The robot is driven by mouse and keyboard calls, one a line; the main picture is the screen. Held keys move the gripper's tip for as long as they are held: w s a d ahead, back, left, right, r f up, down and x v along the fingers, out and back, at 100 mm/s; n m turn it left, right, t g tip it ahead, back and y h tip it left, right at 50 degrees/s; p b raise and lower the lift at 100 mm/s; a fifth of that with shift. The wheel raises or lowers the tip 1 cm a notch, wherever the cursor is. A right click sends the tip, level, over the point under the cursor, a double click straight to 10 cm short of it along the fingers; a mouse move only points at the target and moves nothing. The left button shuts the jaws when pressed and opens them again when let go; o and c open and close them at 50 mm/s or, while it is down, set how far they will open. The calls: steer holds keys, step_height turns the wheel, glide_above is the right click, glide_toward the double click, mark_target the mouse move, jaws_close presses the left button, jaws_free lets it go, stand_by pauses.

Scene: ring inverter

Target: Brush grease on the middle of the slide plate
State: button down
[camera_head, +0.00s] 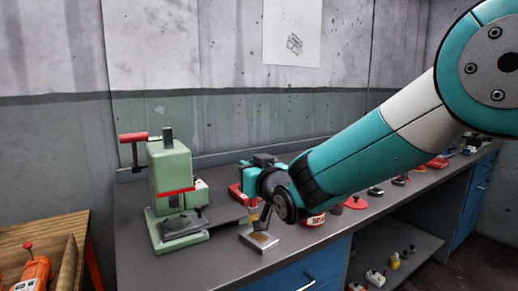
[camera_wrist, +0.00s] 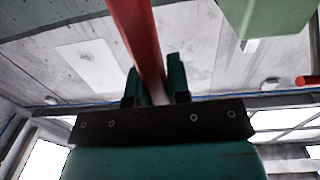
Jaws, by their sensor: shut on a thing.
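The slide plate (camera_head: 262,249) is a small metal block with a brownish top patch, lying near the bench's front edge in the head view. My gripper (camera_wrist: 155,88) is shut on a red handle (camera_wrist: 138,35), which looks to be the brush's, between its two teal fingers in the wrist view. In the head view the gripper is above and slightly left of the plate, partly hidden by my wrist. A dark and tan brush end hangs just over the plate; whether it touches the top cannot be told. The wrist view does not show the plate.
A green press (camera_head: 172,190) with a red handle stands left of the plate. A red-and-white tin (camera_head: 313,220) stands to the right, with several small items further along the bench. Bare bench (camera_head: 135,225) lies left of the press.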

steer(key=shift+r+p, duration=0.35)
steer(key=shift+r, duration=0.7)
stand_by(0.4)
